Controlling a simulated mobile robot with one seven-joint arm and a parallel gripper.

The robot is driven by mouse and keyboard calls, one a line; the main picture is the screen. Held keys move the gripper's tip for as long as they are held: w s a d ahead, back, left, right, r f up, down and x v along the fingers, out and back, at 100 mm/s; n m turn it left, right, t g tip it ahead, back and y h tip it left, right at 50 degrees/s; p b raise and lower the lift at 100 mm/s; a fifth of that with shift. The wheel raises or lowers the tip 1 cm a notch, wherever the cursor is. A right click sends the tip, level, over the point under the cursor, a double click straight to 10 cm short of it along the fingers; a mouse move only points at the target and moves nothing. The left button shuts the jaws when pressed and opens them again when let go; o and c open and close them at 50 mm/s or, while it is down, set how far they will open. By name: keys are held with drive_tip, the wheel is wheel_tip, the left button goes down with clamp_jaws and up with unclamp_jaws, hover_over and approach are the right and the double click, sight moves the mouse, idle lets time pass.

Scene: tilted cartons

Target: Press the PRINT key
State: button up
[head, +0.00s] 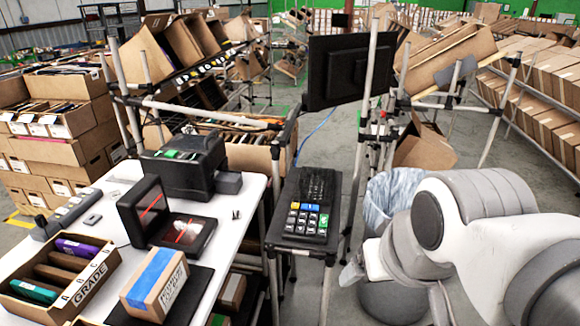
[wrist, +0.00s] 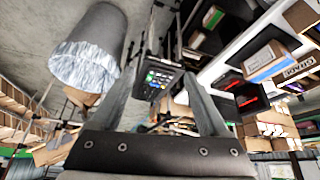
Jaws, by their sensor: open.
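A black keypad terminal (head: 318,188) sits on a narrow dark stand in the head view, with blue, yellow, white and green keys (head: 307,220) at its near end. A green key (head: 323,221) is at its right edge. The labels are too small to read, so I cannot tell which key is PRINT. The terminal also shows small and turned over in the wrist view (wrist: 157,80), beyond and between my fingers. My gripper (wrist: 160,75) is open and empty, apart from the keys. In the head view my arm is at the lower right; I cannot make out the fingers there.
A white table (head: 112,176) on the left holds a black printer-like box (head: 187,165), a scanner with red lines (head: 183,235), a taped carton (head: 155,285) and a GRADE box (head: 62,283). A lined bin (head: 391,195) stands right of the keypad. A monitor (head: 350,68) is behind.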

clamp_jaws()
idle(1.4)
